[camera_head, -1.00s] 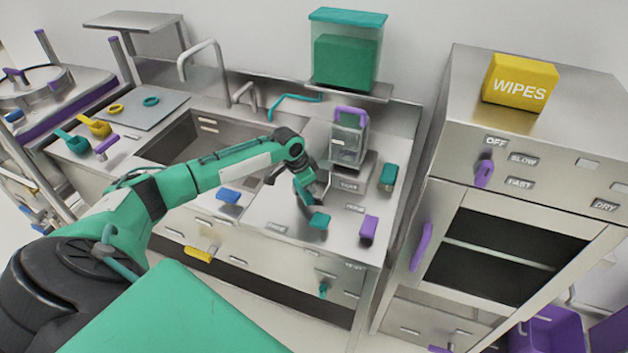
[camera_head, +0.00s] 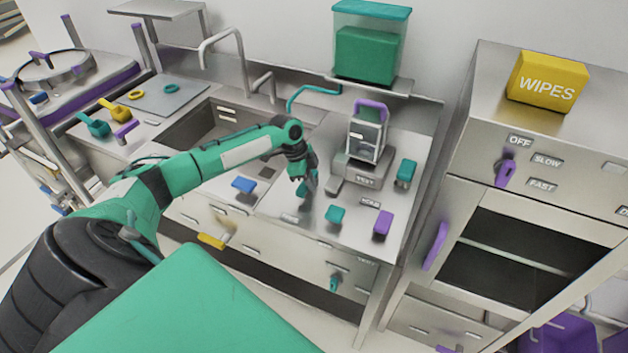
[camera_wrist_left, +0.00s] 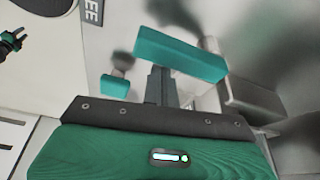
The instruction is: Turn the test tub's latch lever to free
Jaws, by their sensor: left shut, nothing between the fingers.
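The test tub (camera_head: 368,142) is a clear box with a purple handle, seated on a grey base (camera_head: 366,180) labelled TEST. A teal block (camera_head: 335,214), apparently the latch lever, sits on the counter in front of the base, between two small labels. My left gripper (camera_head: 304,190) is shut and empty, left of the base and behind the teal block. In the left wrist view a teal bar (camera_wrist_left: 180,55) lies at the end of a dark stalk; I cannot tell whether it belongs to my fingers. A label (camera_wrist_left: 92,12) there ends in "EE". My right gripper is not in view.
The steel counter also holds a purple block (camera_head: 383,222), another teal block (camera_head: 405,172) and a blue block (camera_head: 244,185). The sink (camera_head: 205,130) lies left, a steel cabinet (camera_head: 460,175) stands right, and a teal-lidded bin (camera_head: 370,45) is on a shelf behind.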

